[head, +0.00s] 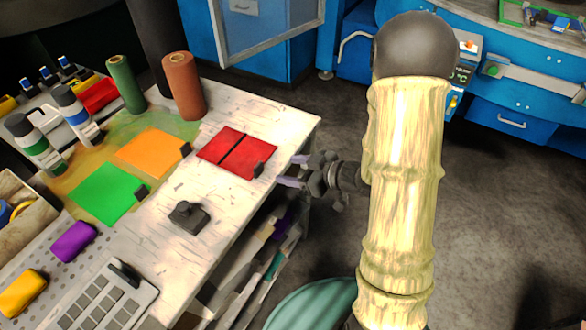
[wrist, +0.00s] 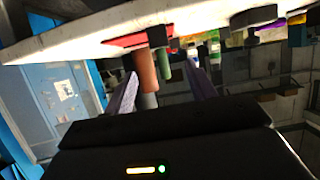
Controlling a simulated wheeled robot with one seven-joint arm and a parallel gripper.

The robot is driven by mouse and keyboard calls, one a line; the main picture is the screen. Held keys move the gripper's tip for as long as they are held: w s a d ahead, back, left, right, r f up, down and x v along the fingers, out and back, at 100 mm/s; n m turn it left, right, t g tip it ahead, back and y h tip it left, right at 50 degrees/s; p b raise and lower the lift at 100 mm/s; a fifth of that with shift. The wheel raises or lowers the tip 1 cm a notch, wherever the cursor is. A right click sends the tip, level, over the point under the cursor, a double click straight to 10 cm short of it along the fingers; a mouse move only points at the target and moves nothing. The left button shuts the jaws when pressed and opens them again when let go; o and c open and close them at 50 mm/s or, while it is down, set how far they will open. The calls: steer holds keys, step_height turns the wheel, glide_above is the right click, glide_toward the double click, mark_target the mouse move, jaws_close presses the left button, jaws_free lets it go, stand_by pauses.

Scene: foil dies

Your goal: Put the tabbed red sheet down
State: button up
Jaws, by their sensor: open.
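The tabbed red sheet (head: 235,151) lies flat on the white worktable (head: 225,205), near its right edge. A dark line crosses it, and its dark tab (head: 259,170) is at the corner nearest my gripper. My gripper (head: 296,171) is just off the table's right edge, open and empty, apart from the sheet. In the wrist view the fingers (wrist: 160,97) are spread, and the red sheet (wrist: 120,43) shows at the tabletop's edge beyond them.
An orange sheet (head: 152,151) and a green sheet (head: 107,193), each with a dark tab, lie left of the red one. A small dark knobbed block (head: 188,216) stands in front. A brown roll (head: 184,86) and a green roll (head: 126,84) stand behind. White tabletop around the block is clear.

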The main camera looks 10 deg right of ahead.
steer(key=d+r+m+h, duration=0.1)
steer(key=d+m+h, duration=0.4)
steer(key=d+h, duration=0.35)
steer(key=s+a+r+m+g+h, duration=0.2)
steer(key=s+m+g, duration=0.3)
steer(key=s, duration=0.7)
steer(key=shift+r+g, duration=0.2)
steer(key=shift+g, duration=0.2)
